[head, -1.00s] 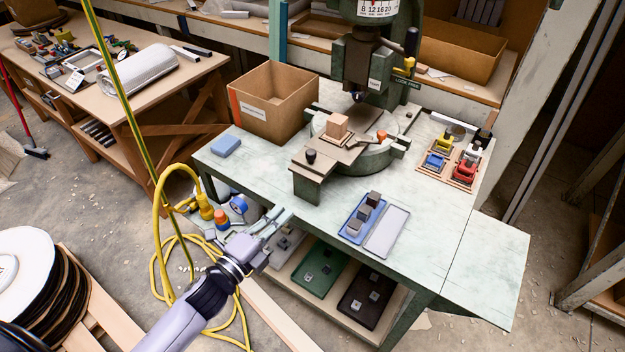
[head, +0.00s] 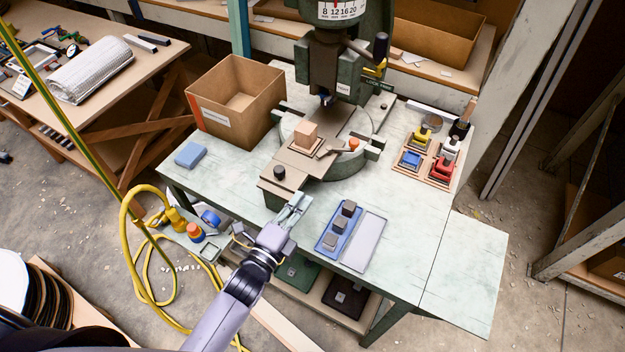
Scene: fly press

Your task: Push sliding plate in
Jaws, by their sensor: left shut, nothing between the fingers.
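The sliding plate (head: 268,183) is a brown slide sticking out from the front of the fly press (head: 340,85). It has a black knob (head: 279,171) at its near end. A wooden block (head: 306,134) sits on the plate farther back, and an orange-capped lever (head: 353,145) is to its right. My left gripper (head: 298,199) is shut and empty, just in front of and slightly right of the plate's near end. Its fingers point toward the press. I cannot tell whether they touch the plate. My right gripper is not in view.
A cardboard box (head: 238,102) stands left of the press. A blue tray (head: 339,229) with grey blocks and an empty grey tray (head: 364,240) lie right of my gripper. A blue sponge-like block (head: 190,154) lies left. The table's (head: 456,269) right front is clear.

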